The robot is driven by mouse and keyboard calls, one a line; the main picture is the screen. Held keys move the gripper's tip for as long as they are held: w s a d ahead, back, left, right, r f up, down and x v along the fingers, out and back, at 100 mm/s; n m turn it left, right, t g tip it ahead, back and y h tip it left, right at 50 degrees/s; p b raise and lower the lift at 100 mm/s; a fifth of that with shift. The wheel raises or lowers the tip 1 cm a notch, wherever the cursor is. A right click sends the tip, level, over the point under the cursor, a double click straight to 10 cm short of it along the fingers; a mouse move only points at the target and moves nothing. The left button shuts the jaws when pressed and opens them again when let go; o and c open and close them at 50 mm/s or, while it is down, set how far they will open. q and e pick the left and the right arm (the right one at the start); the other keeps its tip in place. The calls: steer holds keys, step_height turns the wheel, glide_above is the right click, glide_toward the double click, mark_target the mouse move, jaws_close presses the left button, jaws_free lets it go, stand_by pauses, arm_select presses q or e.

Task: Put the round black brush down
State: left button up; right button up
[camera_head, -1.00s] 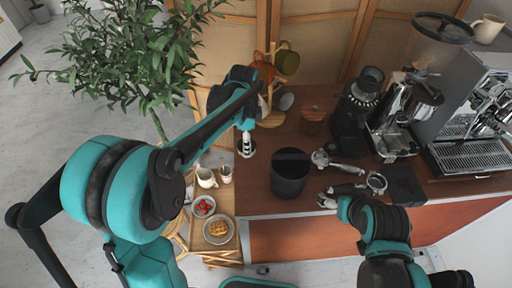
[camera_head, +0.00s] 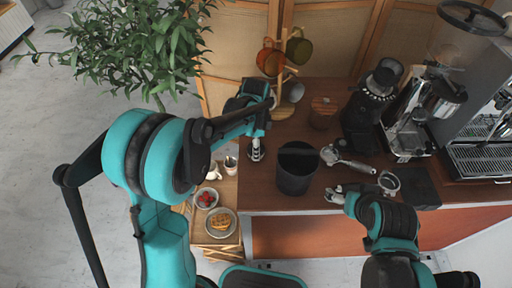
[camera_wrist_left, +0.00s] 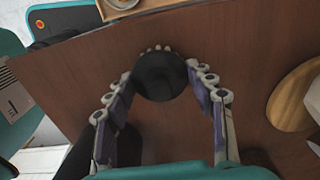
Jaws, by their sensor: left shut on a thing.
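The round black brush (camera_wrist_left: 160,76) is between the fingers of my left gripper (camera_wrist_left: 163,82) in the left wrist view, with the brown counter (camera_wrist_left: 260,40) behind it. In the head view my left gripper (camera_head: 256,152) points down over the left part of the counter, left of the black bin. The brush is mostly hidden there, and I cannot tell whether it touches the counter. My right gripper (camera_head: 335,194) is low over the front of the counter, right of the bin; its fingers are too small to read.
The black bin (camera_head: 296,170) stands close to my left gripper. A portafilter (camera_head: 350,163), grinder (camera_head: 370,95) and espresso machine (camera_head: 485,140) are to the right. A mug tree (camera_head: 281,75) and wooden canister (camera_head: 322,112) stand behind. A side table holds a waffle plate (camera_head: 220,222).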

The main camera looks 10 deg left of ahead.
arm_select(q)
steer(key=shift+f, duration=0.15)
steer(key=o, duration=1.6)
steer(key=shift+c, duration=0.2)
